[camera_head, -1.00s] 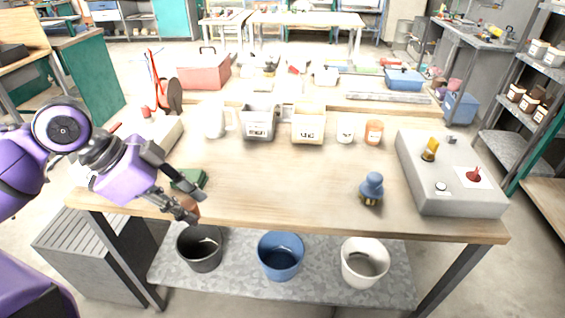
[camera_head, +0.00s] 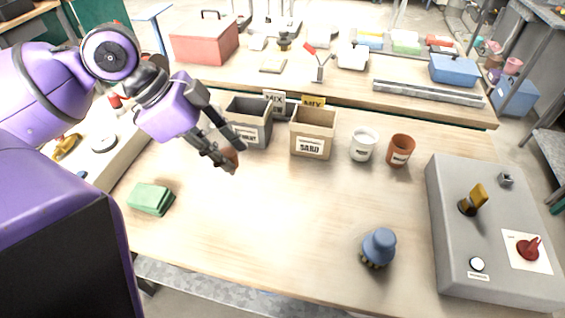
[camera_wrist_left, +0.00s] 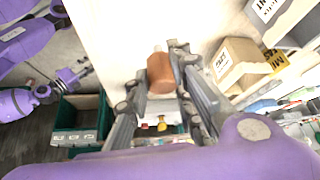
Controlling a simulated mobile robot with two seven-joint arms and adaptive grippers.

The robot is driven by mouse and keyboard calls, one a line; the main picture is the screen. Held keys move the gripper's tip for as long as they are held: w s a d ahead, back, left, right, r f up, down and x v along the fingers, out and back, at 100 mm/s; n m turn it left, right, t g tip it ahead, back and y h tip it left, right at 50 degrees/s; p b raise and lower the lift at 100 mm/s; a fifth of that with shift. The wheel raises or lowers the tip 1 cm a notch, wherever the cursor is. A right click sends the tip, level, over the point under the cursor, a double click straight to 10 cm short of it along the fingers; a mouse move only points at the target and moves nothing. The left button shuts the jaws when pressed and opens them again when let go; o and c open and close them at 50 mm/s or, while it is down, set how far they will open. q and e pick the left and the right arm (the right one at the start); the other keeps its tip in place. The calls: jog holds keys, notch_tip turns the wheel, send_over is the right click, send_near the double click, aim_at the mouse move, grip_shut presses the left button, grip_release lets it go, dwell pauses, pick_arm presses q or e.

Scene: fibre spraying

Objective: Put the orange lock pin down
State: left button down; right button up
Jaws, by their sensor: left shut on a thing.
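My left gripper (camera_head: 228,161) is shut on a short orange-brown cylinder, which I take as the orange lock pin (camera_wrist_left: 160,73). A pale narrow tip shows at one end of it in the left wrist view. In the head view the pin is partly hidden by the fingers. The gripper is over the wooden table (camera_head: 240,220), just in front of the grey bin (camera_head: 250,128) and left of the sand box. I cannot tell whether the pin touches the tabletop. A small purple gripper (camera_wrist_left: 75,76) at the left of the wrist view seems to be my right one; its fingers are unclear.
A tan sand box (camera_head: 313,135), a white cup (camera_head: 363,146) and an orange cup (camera_head: 400,150) stand along the back. A green block (camera_head: 151,198) lies left, a blue-topped object (camera_head: 379,246) front right, and a grey control box (camera_head: 490,235) at right. The middle is clear.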

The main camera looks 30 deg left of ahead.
pick_arm(q)
jog(key=w+a+f+b, duration=0.1)
jog(key=w+f, duration=0.2)
jog(key=w, duration=0.1)
jog(key=w+a+f+b, duration=0.1)
jog(key=w+f+b, duration=0.1)
jog(key=w, duration=0.3)
jog(key=w+a+f+b, duration=0.1)
jog(key=w+f, duration=0.3)
jog(key=f, duration=0.1)
jog(key=shift+w, duration=0.25)
notch_tip(320, 180, down, 3)
jog(key=shift+a+r+b, duration=0.1)
jog(key=shift+b, duration=0.25)
pick_arm(e)
jog(key=s+f+g, duration=0.1)
jog(key=s+f, duration=0.2)
jog(key=f, duration=0.2)
jog(key=shift+s+d+f, duration=0.2)
jog(key=shift+s+f, duration=0.15)
jog(key=shift+f, duration=0.05)
pick_arm(q)
jog(key=c, duration=1.5)
grip_release()
